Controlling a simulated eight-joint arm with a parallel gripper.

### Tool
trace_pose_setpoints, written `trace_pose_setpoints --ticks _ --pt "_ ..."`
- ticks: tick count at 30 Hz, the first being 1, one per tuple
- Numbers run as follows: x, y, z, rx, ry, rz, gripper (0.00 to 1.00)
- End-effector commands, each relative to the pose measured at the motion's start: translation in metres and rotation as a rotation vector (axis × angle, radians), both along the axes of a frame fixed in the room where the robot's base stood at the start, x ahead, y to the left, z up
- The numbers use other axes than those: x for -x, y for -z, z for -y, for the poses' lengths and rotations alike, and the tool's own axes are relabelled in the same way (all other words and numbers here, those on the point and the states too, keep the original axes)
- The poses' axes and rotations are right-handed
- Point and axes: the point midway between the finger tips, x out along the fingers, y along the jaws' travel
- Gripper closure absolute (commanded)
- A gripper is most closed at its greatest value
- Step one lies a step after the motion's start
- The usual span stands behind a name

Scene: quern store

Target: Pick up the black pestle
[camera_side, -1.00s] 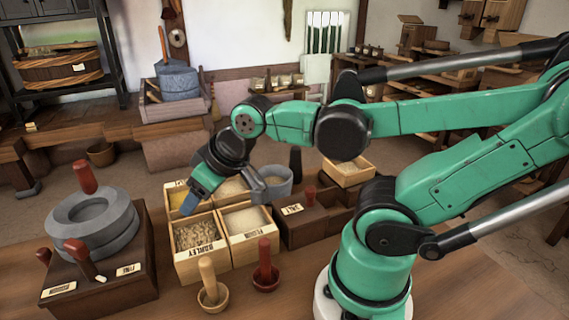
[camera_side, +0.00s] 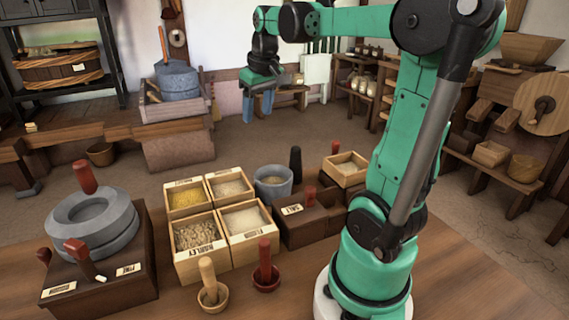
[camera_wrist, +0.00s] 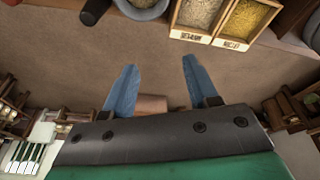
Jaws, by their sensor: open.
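The black pestle (camera_side: 295,163) stands upright beside the grey bowl (camera_side: 272,186), at the back of the dark wooden box labelled SALT (camera_side: 291,210). Its lower end is hidden behind or in that box; I cannot tell which. In the wrist view, a dark shape that looks like the pestle (camera_wrist: 93,10) is at the top edge, left of the grey bowl (camera_wrist: 142,8). My gripper (camera_side: 257,108) is open and empty, high up and beyond the boxes, apart from the pestle. Its blue fingers (camera_wrist: 158,66) are spread in the wrist view, with floor between them.
Grain boxes (camera_side: 208,263) stand left of the bowl. A wooden pestle (camera_side: 207,270) and a red pestle (camera_side: 265,255) stand in front in small bowls. A quern (camera_side: 90,222) stands at left. A small wooden tray (camera_side: 346,177) is right of the black pestle. Open floor lies behind.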

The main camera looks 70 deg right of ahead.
Motion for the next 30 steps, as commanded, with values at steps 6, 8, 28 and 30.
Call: trace_pose_setpoints --ticks 6,8,28,30 --pt "0.041 0.012 0.08 -0.083 0.15 -0.088 0.47" --pt "0.055 0.017 0.099 -0.109 0.185 -0.105 0.47" --pt "0.052 0.134 0.097 -0.107 0.175 -0.106 0.47" --pt "0.051 0.143 0.097 -0.107 0.175 -0.106 0.47"
